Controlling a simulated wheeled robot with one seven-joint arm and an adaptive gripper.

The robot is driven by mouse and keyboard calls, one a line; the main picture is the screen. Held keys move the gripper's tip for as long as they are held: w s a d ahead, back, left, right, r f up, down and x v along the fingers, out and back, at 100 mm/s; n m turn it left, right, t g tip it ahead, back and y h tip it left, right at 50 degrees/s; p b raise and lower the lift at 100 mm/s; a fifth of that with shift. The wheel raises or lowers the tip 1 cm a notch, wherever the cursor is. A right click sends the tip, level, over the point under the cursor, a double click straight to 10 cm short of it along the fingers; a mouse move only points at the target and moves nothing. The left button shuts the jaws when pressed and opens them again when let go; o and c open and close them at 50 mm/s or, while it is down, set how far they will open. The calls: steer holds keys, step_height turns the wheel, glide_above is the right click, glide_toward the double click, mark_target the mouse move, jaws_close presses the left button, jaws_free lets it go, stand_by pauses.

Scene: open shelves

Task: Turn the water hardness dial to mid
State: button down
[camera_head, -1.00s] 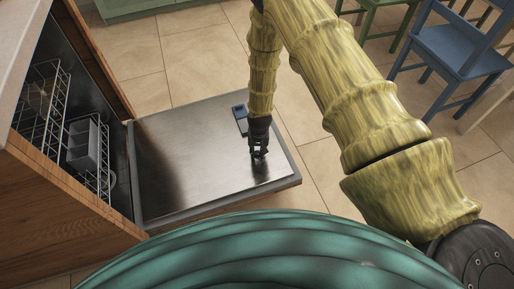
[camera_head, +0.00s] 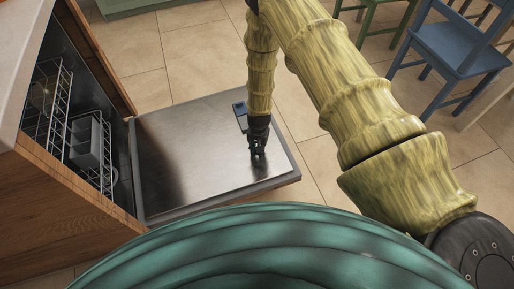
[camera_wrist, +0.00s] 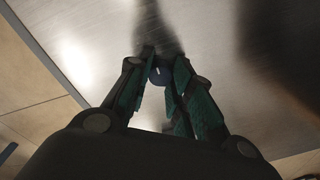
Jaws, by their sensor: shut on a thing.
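The water hardness dial (camera_wrist: 159,72) is a small dark blue round knob with a light mark on its face, on the metal inner side of the open dishwasher door (camera_head: 190,150). My gripper (camera_wrist: 160,78) is shut on the dial, with a fingertip at each side of it in the wrist view. The fingers cover part of the dial's sides. In the head view my gripper (camera_head: 258,153) points down at the door's right part, and the dial is too small and covered to make out. I cannot read any setting marks around it.
A dark blue flap (camera_head: 240,113) lies on the door beside my gripper. The dishwasher's wire rack (camera_head: 50,110) and grey basket (camera_head: 86,143) are at the left. A blue chair (camera_head: 460,55) stands at the upper right. Tiled floor is free beyond the door.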

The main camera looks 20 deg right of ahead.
steer(key=c, duration=1.2)
jaws_free()
step_height(320, 180, up, 12)
steer(key=shift+s, duration=0.4)
steer(key=s+d+f+n, duration=0.2)
steer(key=s+f, duration=0.1)
steer(key=s, duration=0.6)
steer(key=s+d+f+n, duration=0.1)
steer(key=s+f, duration=0.2)
steer(key=s, duration=0.7)
steer(key=s+r+n, duration=0.2)
steer(key=s+n, duration=0.1)
steer(key=s, duration=1.4)
step_height(320, 180, up, 23)
steer(key=p, duration=2.3)
steer(key=shift+w+g, duration=0.3)
